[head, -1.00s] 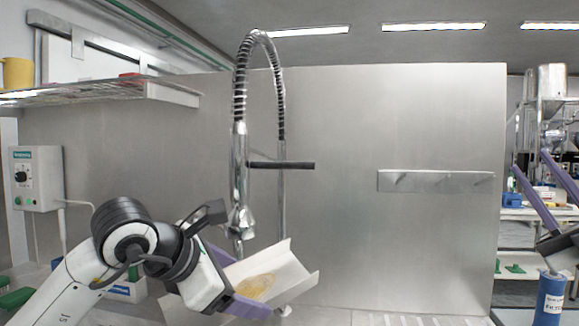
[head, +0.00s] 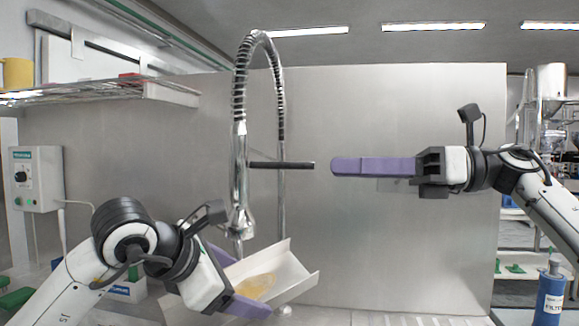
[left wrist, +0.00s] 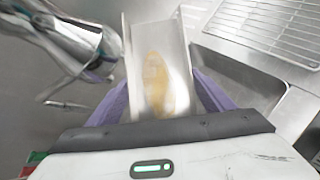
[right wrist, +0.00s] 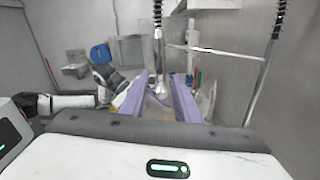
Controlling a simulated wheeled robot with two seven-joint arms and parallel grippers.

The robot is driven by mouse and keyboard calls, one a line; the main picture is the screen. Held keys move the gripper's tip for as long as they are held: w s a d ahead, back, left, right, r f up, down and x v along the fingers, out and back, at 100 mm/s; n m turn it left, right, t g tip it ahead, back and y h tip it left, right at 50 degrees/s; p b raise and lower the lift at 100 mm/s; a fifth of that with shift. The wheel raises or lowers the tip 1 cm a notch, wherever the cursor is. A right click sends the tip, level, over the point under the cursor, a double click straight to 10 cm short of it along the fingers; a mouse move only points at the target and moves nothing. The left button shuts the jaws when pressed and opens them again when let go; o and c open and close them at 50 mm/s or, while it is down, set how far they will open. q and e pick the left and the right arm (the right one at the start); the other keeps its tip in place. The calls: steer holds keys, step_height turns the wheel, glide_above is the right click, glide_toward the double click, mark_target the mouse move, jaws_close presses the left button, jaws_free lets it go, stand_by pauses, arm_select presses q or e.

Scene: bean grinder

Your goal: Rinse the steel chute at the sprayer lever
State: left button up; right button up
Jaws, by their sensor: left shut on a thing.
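The steel chute (head: 292,272) is a pale open trough with a yellow-brown stain (head: 258,286) on its inner face. My left gripper (head: 246,283) is shut on the chute and holds it tilted below the spray head (head: 240,222). In the left wrist view the chute (left wrist: 158,35) sits between the purple fingers, with the spray head at its left. The sprayer lever (head: 282,165) is a dark horizontal bar on the tap. My right gripper (head: 334,167) is open and empty, level with the lever and a short gap to its right. It also shows in the right wrist view (right wrist: 160,78).
A blue filter bottle (head: 550,298) stands at lower right.

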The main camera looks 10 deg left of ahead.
mark_target(289, 166)
steer(key=a, duration=1)
steer(key=shift+w, duration=0.15)
jaws_close()
